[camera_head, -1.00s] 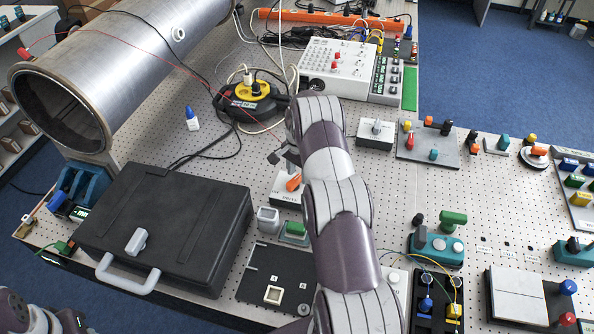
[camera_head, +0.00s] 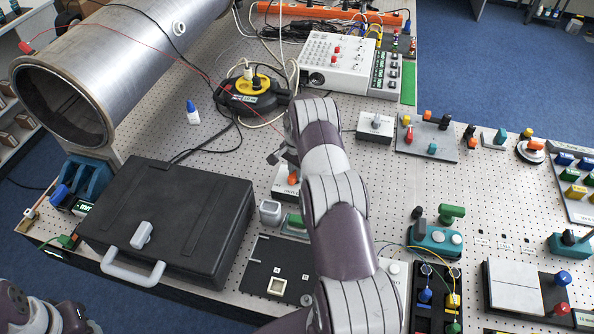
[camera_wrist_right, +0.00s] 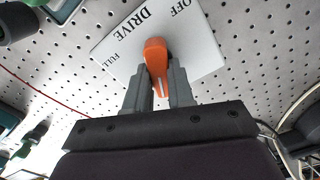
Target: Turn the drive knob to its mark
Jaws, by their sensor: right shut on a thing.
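The drive knob (camera_wrist_right: 156,57) is an orange lever-shaped knob on a white plate (camera_wrist_right: 100,49) printed OFF, DRIVE and FULL. In the head view the orange knob (camera_head: 292,179) shows beside my right forearm, left of the table's middle. My right gripper (camera_wrist_right: 160,88) is shut on the knob, one grey finger on each side. A pale line shows on the knob's narrow end between the fingers. In the head view my right gripper (camera_head: 284,157) is partly hidden by its own arm. Part of my left arm shows at the lower left, its gripper out of view.
A black case (camera_head: 170,215) lies left of the knob, with a grey block (camera_head: 270,212) and a black panel (camera_head: 262,258) in front. A yellow-topped cable reel (camera_head: 250,88) and a large metal pipe (camera_head: 120,55) are behind. A red wire (camera_wrist_right: 45,98) crosses the perforated table.

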